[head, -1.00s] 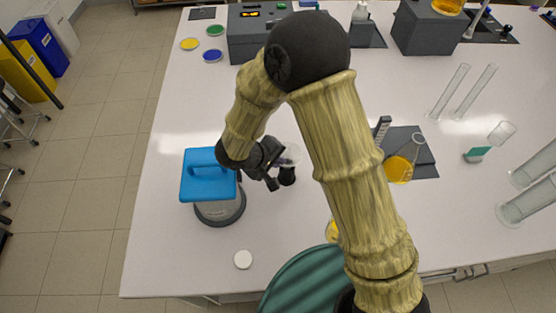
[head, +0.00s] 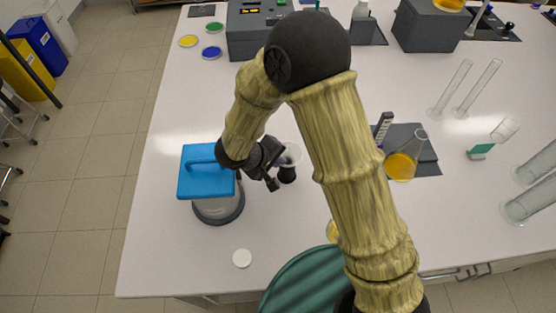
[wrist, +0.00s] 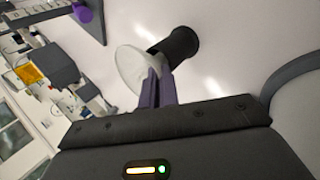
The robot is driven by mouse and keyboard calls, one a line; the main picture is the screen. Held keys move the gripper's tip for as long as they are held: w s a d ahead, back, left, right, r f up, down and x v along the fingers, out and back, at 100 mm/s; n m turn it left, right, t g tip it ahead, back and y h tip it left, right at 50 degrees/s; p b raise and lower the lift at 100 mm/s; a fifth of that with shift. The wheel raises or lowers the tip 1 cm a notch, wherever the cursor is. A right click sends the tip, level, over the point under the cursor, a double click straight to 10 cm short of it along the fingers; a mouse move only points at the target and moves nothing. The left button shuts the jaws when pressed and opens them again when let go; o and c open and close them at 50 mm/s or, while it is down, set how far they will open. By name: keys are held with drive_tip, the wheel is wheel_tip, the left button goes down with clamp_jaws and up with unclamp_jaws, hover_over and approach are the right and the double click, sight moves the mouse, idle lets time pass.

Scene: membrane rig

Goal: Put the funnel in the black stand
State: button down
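The clear, whitish funnel (head: 291,154) is at the tip of my gripper (head: 273,171), right above the black stand (head: 287,174) on the white table. In the wrist view the purple fingers (wrist: 156,84) are close together on the near edge of the funnel (wrist: 126,66), and seem to be shut on it. The black stand (wrist: 180,46) shows right beside the funnel's wide mouth, with its upper end overlapped by the funnel. The funnel's spout is hidden, so I cannot tell how far it sits in the stand.
A blue-topped grey device (head: 208,172) stands close left of my gripper. A flask of orange liquid (head: 402,164) and glass cylinders (head: 478,88) are at the right. The table behind the stand is clear.

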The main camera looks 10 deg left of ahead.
drive_tip(key=shift+f+b, duration=0.5)
drive_tip(key=shift+b, duration=0.05)
drive_tip(key=c, duration=1.6)
unclamp_jaws()
drive_tip(key=shift+r, duration=0.1)
